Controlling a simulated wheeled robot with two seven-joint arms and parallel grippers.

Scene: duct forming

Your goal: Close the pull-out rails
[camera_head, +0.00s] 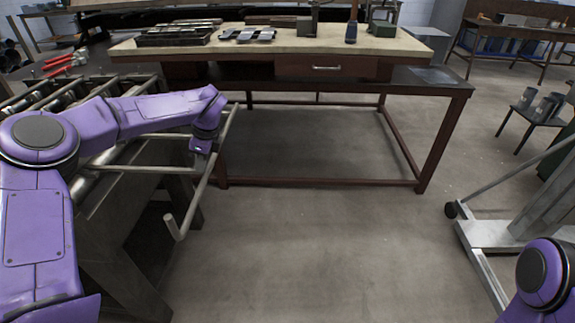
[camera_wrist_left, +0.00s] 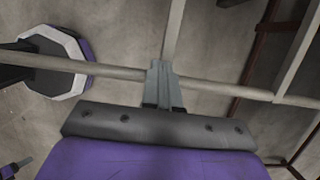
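The pull-out rails (camera_head: 150,136) stick out to the right from the roller stand at the left in the head view. A pale end bar (camera_head: 190,205) joins them and has an upturned near end. My left gripper (camera_head: 200,150) is at this end bar, close to the near rail. In the left wrist view its fingers (camera_wrist_left: 163,84) are together, over the end bar (camera_wrist_left: 225,88), where a rail (camera_wrist_left: 174,25) meets it. Whether they pinch the bar or only touch it is unclear. My right gripper is out of view; only part of its arm shows.
The roller stand (camera_head: 125,230) stands at the left, beneath my left arm. A workbench (camera_head: 330,72) with tools on top stands behind the rails. A wheeled grey metal frame (camera_head: 490,234) is at the right. The floor between is clear.

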